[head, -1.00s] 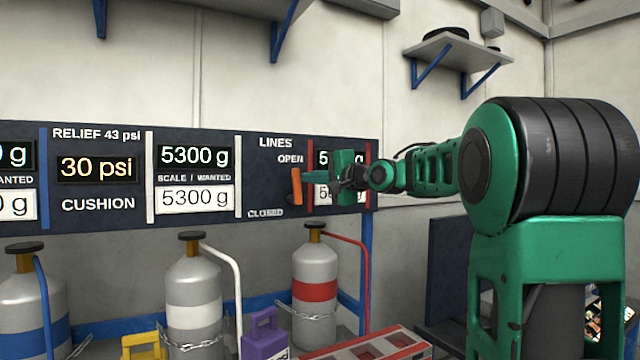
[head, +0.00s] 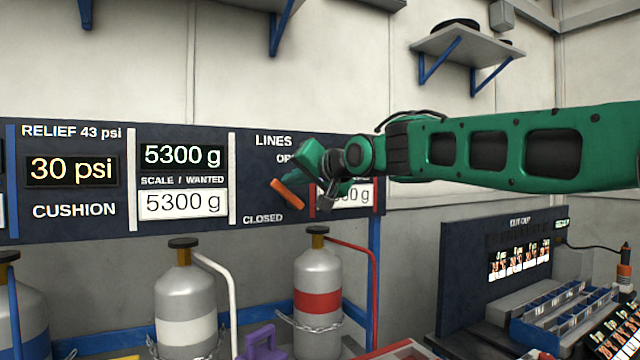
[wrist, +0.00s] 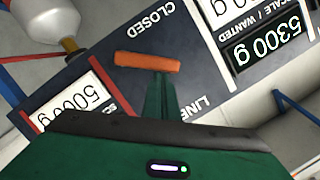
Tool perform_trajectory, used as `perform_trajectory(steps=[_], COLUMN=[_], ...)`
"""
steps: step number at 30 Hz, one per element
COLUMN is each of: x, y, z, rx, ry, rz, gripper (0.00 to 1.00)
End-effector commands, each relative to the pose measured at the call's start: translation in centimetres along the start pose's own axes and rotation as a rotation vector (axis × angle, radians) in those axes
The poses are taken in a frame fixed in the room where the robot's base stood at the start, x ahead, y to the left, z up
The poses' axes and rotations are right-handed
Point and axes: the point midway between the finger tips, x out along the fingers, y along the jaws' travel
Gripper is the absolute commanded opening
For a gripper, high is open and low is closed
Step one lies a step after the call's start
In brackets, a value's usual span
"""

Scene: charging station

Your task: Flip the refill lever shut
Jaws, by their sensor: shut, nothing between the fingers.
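The orange lever bar (head: 288,194) shows in front of the dark panel, between the partly covered OPEN label and the CLOSED label (head: 262,218). It is tilted, its lower end to the right. My green gripper (head: 306,186) is at the lever's right side. In the wrist view the shut fingers (wrist: 160,92) reach up to the orange bar (wrist: 147,62), which lies across their tips. Nothing is held between them. I cannot tell whether they touch the bar. The lever's pivot is hidden.
The panel (head: 110,190) carries displays reading 30 psi and 5300 g. Below it stand gas cylinders, one with a red band (head: 318,300) and a red hose. A purple block (head: 257,342) sits low between cylinders. A blue parts tray (head: 570,318) is at the right.

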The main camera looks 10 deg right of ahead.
Motion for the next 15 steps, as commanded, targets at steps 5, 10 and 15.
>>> perform_trajectory(steps=[5, 10, 15], x=[0.4, 0.7, 0.8], y=[-0.9, -1.1, -1.1], z=[1.5, 2.5, 3.2], rx=[-0.164, -0.319, -0.43], ry=[-0.005, -0.005, -0.003], rz=[0.035, 0.074, 0.104], gripper=[0.0, 0.0, 0.0])
